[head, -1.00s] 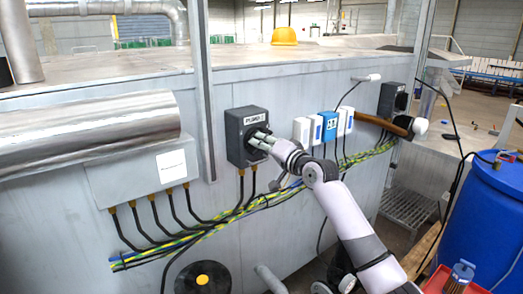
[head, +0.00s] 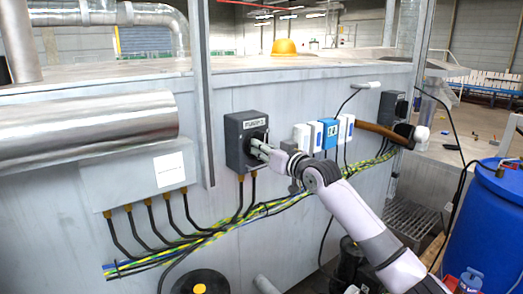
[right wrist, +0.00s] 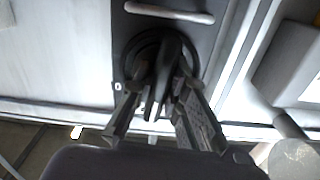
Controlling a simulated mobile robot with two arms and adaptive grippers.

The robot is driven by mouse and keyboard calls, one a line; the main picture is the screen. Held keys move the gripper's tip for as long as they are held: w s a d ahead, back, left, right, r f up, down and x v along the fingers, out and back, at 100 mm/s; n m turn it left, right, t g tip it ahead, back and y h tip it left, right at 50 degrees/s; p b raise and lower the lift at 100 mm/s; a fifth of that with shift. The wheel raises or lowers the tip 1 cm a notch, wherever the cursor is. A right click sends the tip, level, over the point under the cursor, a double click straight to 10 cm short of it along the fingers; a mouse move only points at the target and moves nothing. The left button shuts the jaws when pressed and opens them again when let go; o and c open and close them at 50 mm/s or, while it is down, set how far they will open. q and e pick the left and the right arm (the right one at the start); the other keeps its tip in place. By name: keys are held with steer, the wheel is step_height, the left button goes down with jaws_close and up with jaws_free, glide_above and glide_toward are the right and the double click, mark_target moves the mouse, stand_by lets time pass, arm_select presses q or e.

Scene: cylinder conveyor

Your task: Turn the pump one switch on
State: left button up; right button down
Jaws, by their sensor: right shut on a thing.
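The pump switch box (head: 236,150) is dark grey, mounted on the metal wall, with a pale label on its upper front that looks like "PUMP" and a blurred character. My right gripper (head: 262,149) reaches it from the right and covers most of its dial. In the right wrist view, the black switch knob (right wrist: 172,62) stands out from a round dial, and my right gripper (right wrist: 158,92) has its two fingers on either side, shut on it. A small "0" mark shows left of the dial. The knob's exact setting is hard to tell. My left gripper is out of view.
Right of the switch are white and blue boxes (head: 328,134), a brown-handled hammer (head: 385,131) and another dark box (head: 392,104). Yellow-green cables (head: 225,229) run below. A grey junction box (head: 140,182) and metal pipe (head: 90,122) are left. A blue barrel (head: 487,225) stands right.

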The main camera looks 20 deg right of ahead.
steer(key=shift+f+n, duration=0.1)
steer(key=shift+n, duration=0.5)
steer(key=c, duration=1.6)
jaws_free()
steer(key=v, duration=1.2)
